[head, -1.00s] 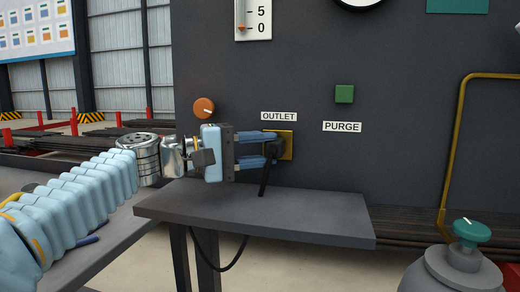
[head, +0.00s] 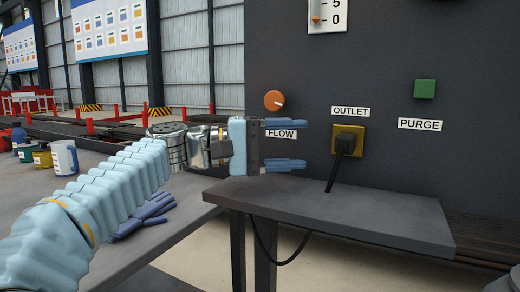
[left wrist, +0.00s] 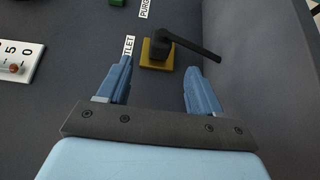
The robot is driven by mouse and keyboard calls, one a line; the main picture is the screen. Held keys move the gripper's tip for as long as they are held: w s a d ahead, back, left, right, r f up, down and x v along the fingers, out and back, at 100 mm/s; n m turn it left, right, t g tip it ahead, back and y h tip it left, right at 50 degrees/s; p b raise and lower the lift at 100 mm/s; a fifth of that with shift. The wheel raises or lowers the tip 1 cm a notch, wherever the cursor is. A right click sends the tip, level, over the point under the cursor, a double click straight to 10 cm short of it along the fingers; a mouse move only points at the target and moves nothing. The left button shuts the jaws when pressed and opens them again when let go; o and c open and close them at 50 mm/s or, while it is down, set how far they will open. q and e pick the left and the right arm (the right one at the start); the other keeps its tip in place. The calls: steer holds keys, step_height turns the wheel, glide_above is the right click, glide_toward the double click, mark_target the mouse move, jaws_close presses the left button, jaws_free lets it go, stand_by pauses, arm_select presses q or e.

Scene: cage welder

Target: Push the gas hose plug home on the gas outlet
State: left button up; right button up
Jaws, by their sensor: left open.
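The gas outlet (head: 357,146) is a yellow square plate on the dark panel under the OUTLET label. I cannot tell whether the plug is fully seated. My left gripper (head: 302,146) is open and empty, to the left of the plug and apart from it. In the left wrist view, the plug (left wrist: 161,46) and outlet plate (left wrist: 150,62) show beyond the spread fingers (left wrist: 163,80). My right gripper is not in view.
A grey shelf (head: 400,222) juts out below the outlet. An orange knob (head: 274,100) labelled FLOW and a green PURGE button (head: 425,89) are on the panel. A bench with a blue glove (head: 140,218) and several containers is at the left.

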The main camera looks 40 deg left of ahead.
arm_select(q)
steer(key=v, duration=0.6)
steer(key=shift+s+a, duration=0.1)
steer(key=shift+a, duration=0.05)
stand_by(0.3)
